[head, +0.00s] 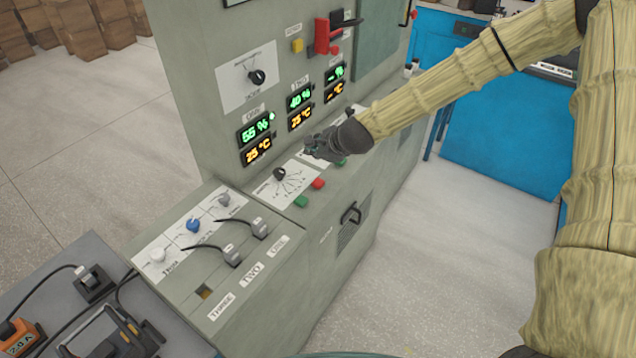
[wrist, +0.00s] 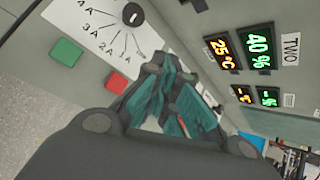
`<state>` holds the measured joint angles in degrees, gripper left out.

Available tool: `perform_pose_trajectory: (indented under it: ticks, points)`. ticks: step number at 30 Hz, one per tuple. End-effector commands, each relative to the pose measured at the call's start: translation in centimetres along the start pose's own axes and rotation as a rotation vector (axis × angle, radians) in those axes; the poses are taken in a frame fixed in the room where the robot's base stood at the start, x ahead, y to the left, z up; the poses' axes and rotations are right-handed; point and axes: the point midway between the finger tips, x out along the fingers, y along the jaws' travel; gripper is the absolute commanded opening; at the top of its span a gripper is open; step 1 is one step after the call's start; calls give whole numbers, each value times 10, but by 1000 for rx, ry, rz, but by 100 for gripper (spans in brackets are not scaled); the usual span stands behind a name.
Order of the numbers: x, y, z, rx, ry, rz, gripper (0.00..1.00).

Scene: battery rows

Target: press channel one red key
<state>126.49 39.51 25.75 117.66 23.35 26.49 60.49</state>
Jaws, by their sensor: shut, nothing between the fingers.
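The channel one red key (head: 318,183) is a small red block on the sloped panel, beside a green key (head: 301,201) and below the dial sheet (head: 285,186). In the wrist view the red key (wrist: 118,83) lies just left of the fingers, with the green key (wrist: 66,52) further left. My gripper (head: 312,147) is shut and empty over the panel, above and behind the red key in the head view. It also shows in the wrist view (wrist: 165,68), pointing toward the panel. It appears apart from the red key.
Displays for channel one (head: 256,140) and channel two (head: 300,108) read 55 % and 40 %. Another green key (head: 341,162) sits under my gripper. A red lever switch (head: 322,36) is on the upright panel.

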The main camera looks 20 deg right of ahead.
Motion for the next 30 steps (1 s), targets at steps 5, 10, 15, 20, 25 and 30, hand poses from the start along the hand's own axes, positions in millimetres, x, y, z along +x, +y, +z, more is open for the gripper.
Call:
perform_pose_trajectory:
  ticks: [5,10,15,20,25,30]
  points:
    - [14,10,-10,1,1,1,0]
    - [27,20,-20,1,1,1,0]
    - [40,29,-29,1,0,0,0]
    - [52,38,-38,1,0,0,0]
    - [56,41,-41,0,0,0,0]
    - [56,41,-41,0,0,0,0]
